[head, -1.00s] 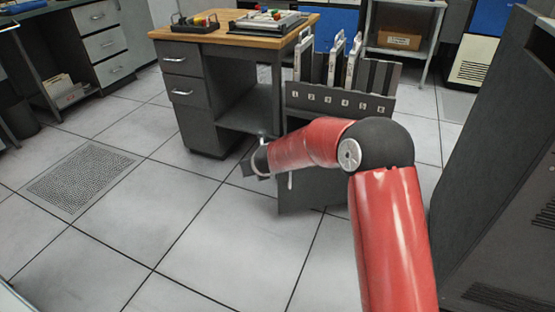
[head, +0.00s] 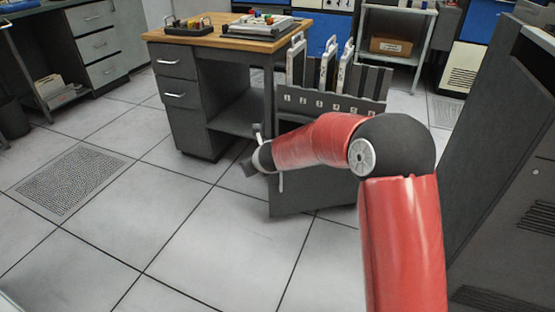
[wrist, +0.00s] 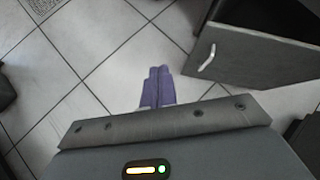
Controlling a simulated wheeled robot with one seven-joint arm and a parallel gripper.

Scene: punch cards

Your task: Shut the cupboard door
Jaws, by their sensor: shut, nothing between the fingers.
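The cupboard door (head: 310,197) is a dark grey panel low under the numbered card rack, partly hidden behind my red arm. In the wrist view the door (wrist: 262,62) stands out at an angle on the right, with a pale bar handle (wrist: 207,57) on its face. It looks open, but its hinge side is not clear. My gripper (wrist: 157,87) shows purple fingers, shut and empty, over bare floor to the left of the door and apart from it. In the head view my arm's end is just left of the handle.
A wood-topped desk (head: 232,36) with drawers stands behind and left. The card rack (head: 330,101) holds several upright panels. A tall dark cabinet (head: 500,150) stands at the right. The tiled floor (head: 170,235) at left and front is clear.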

